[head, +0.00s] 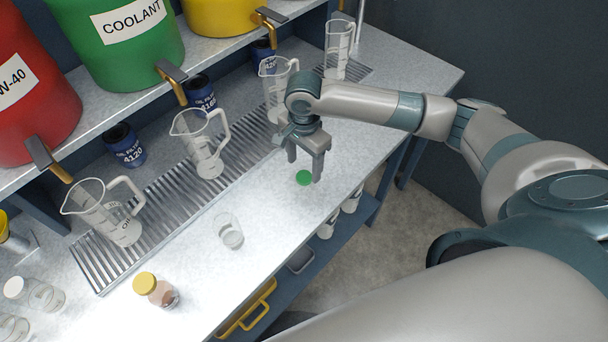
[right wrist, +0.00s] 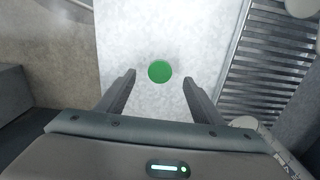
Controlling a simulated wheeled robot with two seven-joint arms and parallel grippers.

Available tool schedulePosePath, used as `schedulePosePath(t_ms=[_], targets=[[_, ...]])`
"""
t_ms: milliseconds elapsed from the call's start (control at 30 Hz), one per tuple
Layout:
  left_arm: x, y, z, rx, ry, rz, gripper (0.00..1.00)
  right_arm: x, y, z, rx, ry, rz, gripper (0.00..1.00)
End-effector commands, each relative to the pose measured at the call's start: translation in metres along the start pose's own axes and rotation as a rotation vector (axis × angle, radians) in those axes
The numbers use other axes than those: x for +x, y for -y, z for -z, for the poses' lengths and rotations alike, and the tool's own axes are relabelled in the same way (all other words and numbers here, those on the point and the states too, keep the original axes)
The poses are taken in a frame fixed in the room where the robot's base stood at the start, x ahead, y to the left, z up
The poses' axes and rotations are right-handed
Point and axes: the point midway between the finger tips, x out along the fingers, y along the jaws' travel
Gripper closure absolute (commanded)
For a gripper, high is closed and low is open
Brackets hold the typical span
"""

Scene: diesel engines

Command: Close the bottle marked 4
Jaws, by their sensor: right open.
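A round green cap (head: 304,178) lies on the bench near its front edge. It also shows in the right wrist view (right wrist: 159,71), between and just beyond my fingertips. My right gripper (head: 304,168) is open and empty, pointing down above the cap. A clear open bottle (head: 230,232) without a cap stands on the bench to the left. No number can be read on it. A bottle with a yellow cap (head: 155,290) and one with a white cap (head: 35,294) stand further left. My left gripper is out of view.
Several clear measuring jugs (head: 203,143) stand along the metal grating (head: 180,205) behind. Above is a shelf with red, green (head: 125,38) and yellow drums with taps. Blue oil filters (head: 124,145) stand below them. The bench around the cap is clear.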

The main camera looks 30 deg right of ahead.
Motion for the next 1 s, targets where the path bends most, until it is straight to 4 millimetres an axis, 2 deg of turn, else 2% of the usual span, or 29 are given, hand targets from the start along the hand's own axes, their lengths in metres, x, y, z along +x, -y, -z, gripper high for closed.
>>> schedulePosePath(t_ms=[100, 300, 800, 833, 867, 1000], targets=[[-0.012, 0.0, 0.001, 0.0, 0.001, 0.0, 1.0, 0.012, -0.001, 0.002, 0.002, 0.0, -0.004, 0.39], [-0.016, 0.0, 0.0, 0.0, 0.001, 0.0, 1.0, 0.034, 0.0, 0.002, 0.001, 0.001, -0.001, 0.39], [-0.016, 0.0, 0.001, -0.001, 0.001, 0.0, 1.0, 0.037, 0.0, 0.002, 0.0, 0.0, 0.0, 0.39], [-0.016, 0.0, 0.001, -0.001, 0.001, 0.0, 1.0, 0.037, 0.0, 0.002, 0.0, 0.0, 0.0, 0.41], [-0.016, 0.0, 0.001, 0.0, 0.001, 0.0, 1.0, 0.037, 0.0, 0.002, 0.0, 0.0, 0.0, 0.49], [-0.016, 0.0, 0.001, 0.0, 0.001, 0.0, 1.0, 0.037, 0.0, 0.002, 0.0, 0.0, 0.0, 0.82]])
